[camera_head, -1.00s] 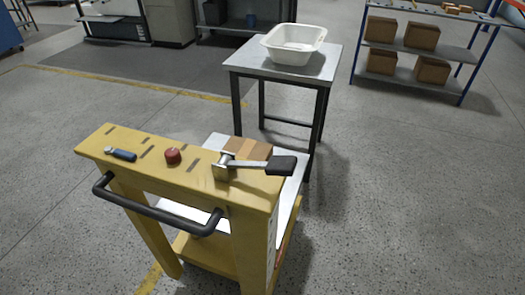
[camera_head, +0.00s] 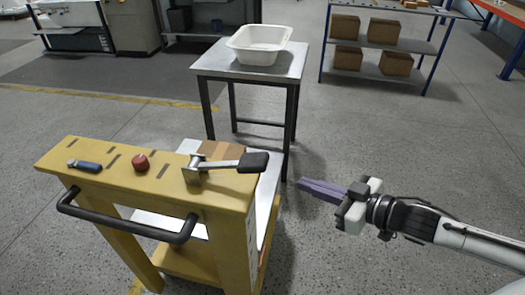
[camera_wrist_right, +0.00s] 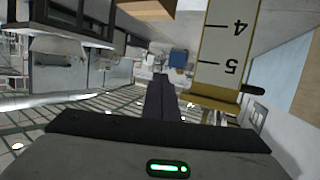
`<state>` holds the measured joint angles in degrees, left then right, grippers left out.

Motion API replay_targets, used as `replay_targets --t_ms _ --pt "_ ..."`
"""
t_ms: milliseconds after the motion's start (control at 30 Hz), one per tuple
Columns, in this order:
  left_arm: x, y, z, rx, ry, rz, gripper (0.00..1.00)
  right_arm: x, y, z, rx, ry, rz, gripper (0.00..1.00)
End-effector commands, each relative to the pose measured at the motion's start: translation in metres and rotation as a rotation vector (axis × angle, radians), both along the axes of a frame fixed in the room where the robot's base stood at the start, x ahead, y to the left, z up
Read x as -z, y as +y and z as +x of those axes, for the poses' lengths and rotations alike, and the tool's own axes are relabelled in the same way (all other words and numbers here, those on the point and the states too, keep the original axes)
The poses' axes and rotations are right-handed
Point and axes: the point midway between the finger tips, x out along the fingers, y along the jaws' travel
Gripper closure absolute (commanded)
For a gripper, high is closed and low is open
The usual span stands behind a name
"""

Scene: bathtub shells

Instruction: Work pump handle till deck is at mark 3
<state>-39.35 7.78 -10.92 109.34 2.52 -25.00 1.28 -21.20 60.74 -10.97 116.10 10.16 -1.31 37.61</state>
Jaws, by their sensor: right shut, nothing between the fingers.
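The yellow lift cart (camera_head: 110,160) stands at the left in the head view. Its pump handle (camera_head: 225,164) lies nearly level across the top, with a black grip (camera_head: 254,161) pointing right. The pale deck (camera_head: 188,146) sits low behind the yellow top, partly hidden. My right gripper (camera_head: 303,184) is shut and empty, to the right of the grip and apart from it. In the right wrist view, the scale (camera_wrist_right: 228,42) shows the numbers 4 and 5 upside down. I cannot tell which mark the deck is at. My left gripper is not in view.
A brown box (camera_head: 220,149) stands on the deck. A table (camera_head: 250,66) with a white tub (camera_head: 262,58) is behind. The right floor is clear.

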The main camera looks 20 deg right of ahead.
Motion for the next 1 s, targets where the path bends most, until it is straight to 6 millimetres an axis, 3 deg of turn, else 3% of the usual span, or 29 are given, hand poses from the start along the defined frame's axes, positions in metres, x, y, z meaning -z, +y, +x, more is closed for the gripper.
replay_targets --t_ms 100,233,500,700,1000 --pt "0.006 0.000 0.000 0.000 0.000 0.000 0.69 -0.053 0.000 0.015 -0.104 -0.049 -0.008 1.00" --pt "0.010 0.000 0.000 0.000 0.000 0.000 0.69 -0.105 0.008 0.019 -0.213 -0.064 -0.013 1.00" --pt "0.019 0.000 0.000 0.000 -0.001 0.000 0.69 -0.190 0.033 0.001 -0.400 0.014 -0.066 1.00" --pt "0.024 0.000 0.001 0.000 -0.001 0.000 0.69 -0.225 0.049 -0.023 -0.463 0.122 -0.118 1.00" --pt "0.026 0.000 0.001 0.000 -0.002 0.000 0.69 -0.240 0.057 -0.039 -0.475 0.202 -0.147 1.00"
